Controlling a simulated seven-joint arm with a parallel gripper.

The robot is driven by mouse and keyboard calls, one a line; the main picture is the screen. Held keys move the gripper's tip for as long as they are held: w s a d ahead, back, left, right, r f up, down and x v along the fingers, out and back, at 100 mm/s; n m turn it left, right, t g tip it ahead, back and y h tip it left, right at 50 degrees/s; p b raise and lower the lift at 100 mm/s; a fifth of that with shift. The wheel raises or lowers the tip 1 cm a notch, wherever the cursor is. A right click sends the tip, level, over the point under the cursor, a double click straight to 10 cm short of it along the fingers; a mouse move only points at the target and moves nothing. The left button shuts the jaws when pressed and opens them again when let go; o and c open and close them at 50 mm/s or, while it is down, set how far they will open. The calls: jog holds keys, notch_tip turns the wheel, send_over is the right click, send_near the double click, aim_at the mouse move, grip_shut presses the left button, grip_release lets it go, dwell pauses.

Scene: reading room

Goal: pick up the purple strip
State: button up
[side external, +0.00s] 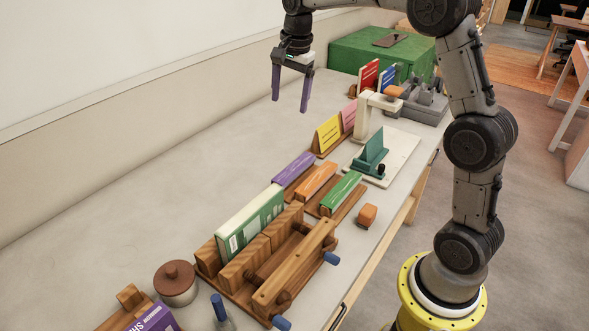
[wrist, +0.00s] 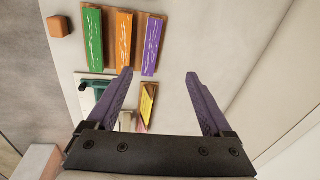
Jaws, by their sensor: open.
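The purple strip (side external: 293,168) lies in a wooden tray beside an orange strip (side external: 316,181) and a green strip (side external: 340,190). In the wrist view the purple strip (wrist: 152,46) is the rightmost of the three, with the orange strip (wrist: 124,42) and green strip (wrist: 94,40) to its left. My gripper (side external: 290,103) is open and empty, high above the table and apart from the strips, nearer the back. In the wrist view its purple fingers (wrist: 161,88) are spread wide, below the purple strip in the picture.
An orange block (side external: 367,215) sits by the green strip. A yellow card (side external: 328,134) and a white stand with a teal piece (side external: 371,155) are behind the tray. A wooden press with a green book (side external: 249,222) is in front. The table left of the tray is clear.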

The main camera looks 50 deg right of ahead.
jog(key=g, duration=0.2)
send_over(293, 168)
notch_tip(293, 168, down, 9)
jog(key=shift+m+y, duration=0.3)
jog(key=shift+m, duration=0.2)
jog(key=f, duration=0.5)
jog(key=d+f, duration=0.1)
jog(key=f, duration=0.2)
jog(key=shift+s+f, duration=0.15)
jog(key=shift+f, duration=0.1)
jog(key=shift+a+f, duration=0.25)
jog(key=shift+f, duration=1.3)
jog(key=shift+a+f, duration=0.2)
jog(key=shift+f, duration=1.35)
grip_shut()
jog(key=shift+r, duration=0.15)
